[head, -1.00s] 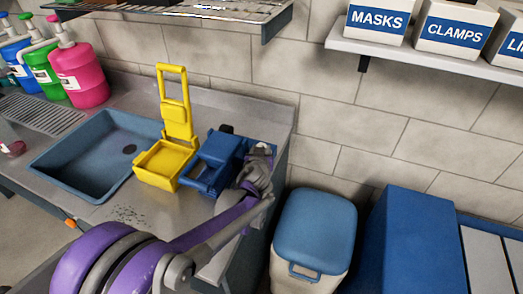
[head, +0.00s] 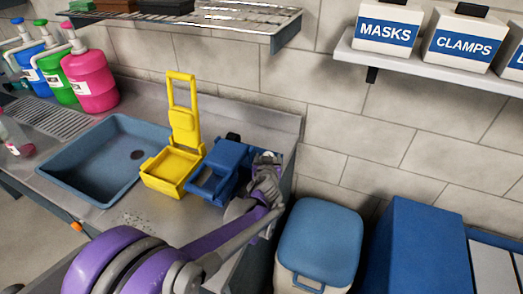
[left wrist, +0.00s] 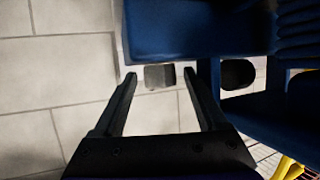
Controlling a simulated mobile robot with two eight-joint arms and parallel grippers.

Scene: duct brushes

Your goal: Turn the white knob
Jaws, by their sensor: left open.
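The blue device (head: 222,168) stands on the grey counter, beside the yellow one (head: 174,165). In the left wrist view its dark blue body (left wrist: 200,28) fills the upper right. A pale grey-white knob (left wrist: 160,76) sits at the body's lower edge and looks dim in shadow. My left gripper (left wrist: 160,77) is open, with its two black fingertips on either side of this knob; a gap shows on each side. In the head view my left gripper (head: 268,160) is at the device's right side and hides that side. My right gripper is not in view.
A black knob (left wrist: 238,74) is to the right of the pale one. A tiled wall (head: 360,150) rises behind. A blue-lidded bin (head: 319,240) stands right of the counter. A sink (head: 110,150) and several pump bottles are at left. A wire shelf (head: 200,15) hangs above.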

